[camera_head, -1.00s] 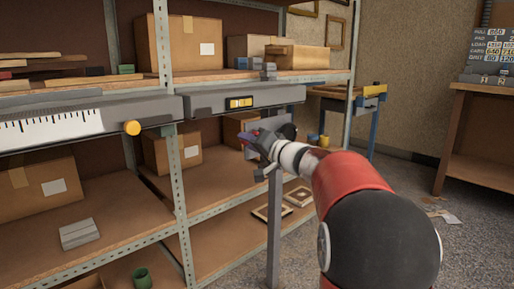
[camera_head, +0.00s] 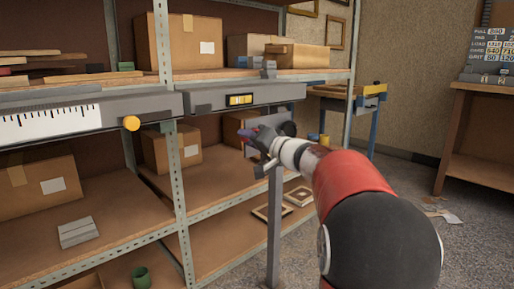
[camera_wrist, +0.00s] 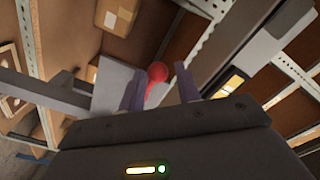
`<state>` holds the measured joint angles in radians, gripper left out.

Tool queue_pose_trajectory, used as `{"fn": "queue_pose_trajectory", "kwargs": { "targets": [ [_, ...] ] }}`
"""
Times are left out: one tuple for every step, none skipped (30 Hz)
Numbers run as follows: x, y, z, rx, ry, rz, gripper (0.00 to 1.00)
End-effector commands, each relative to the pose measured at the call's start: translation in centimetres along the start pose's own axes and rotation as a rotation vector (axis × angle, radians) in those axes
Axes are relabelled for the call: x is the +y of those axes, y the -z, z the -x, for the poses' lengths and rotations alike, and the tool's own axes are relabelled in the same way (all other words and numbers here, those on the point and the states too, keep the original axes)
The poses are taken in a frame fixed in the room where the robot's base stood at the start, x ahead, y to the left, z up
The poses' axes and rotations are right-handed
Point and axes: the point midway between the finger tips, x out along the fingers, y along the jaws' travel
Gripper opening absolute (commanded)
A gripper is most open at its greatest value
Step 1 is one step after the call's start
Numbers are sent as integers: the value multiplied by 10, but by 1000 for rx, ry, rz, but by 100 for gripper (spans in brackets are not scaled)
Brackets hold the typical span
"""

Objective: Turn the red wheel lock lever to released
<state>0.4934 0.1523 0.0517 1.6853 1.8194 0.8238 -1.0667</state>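The red lever shows in the wrist view as a round red knob (camera_wrist: 158,72) on a short red stem, in front of a grey plate (camera_wrist: 112,86). My gripper (camera_wrist: 161,90) is open. Its two purple fingers stand apart, with the red stem showing between them, closer to the left finger. I cannot tell whether either finger touches it. In the head view my gripper (camera_head: 246,134) is just below the grey fence rail (camera_head: 205,100), beside a grey housing (camera_head: 280,118). The lever is not clearly visible there, largely hidden by my gripper and wrist.
The rail carries a white ruled scale (camera_head: 45,122), a yellow knob (camera_head: 131,123) and a yellow indicator window (camera_head: 240,100). Shelving with cardboard boxes (camera_head: 190,45) stands behind. A grey post (camera_head: 274,225) rises below my wrist.

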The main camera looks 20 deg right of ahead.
Motion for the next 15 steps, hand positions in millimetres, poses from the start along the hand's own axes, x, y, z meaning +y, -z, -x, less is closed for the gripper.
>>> {"fn": "queue_pose_trajectory", "kwargs": {
  "targets": [
    [0, 0, 0, 3, 2, 2, 32],
    [0, 1, 0, 3, 2, 1, 32],
    [0, 1, 0, 3, 2, 1, 32],
    [0, 1, 0, 3, 2, 1, 32],
    [0, 1, 0, 3, 1, 1, 32],
    [0, 1, 0, 3, 1, 1, 32],
    [0, 1, 0, 2, 1, 1, 32],
    [0, 1, 0, 2, 1, 1, 32],
    [0, 1, 0, 2, 0, 1, 32],
    [0, 1, 0, 2, 0, 1, 32],
    [1, 1, 0, 2, 0, 0, 32],
    [1, 1, 1, 2, 0, 1, 32],
    [1, 0, 2, 3, 0, 1, 32],
    [2, 0, 4, 3, 0, 2, 32],
    [2, 0, 7, 4, 0, 2, 32]
  ]
}}
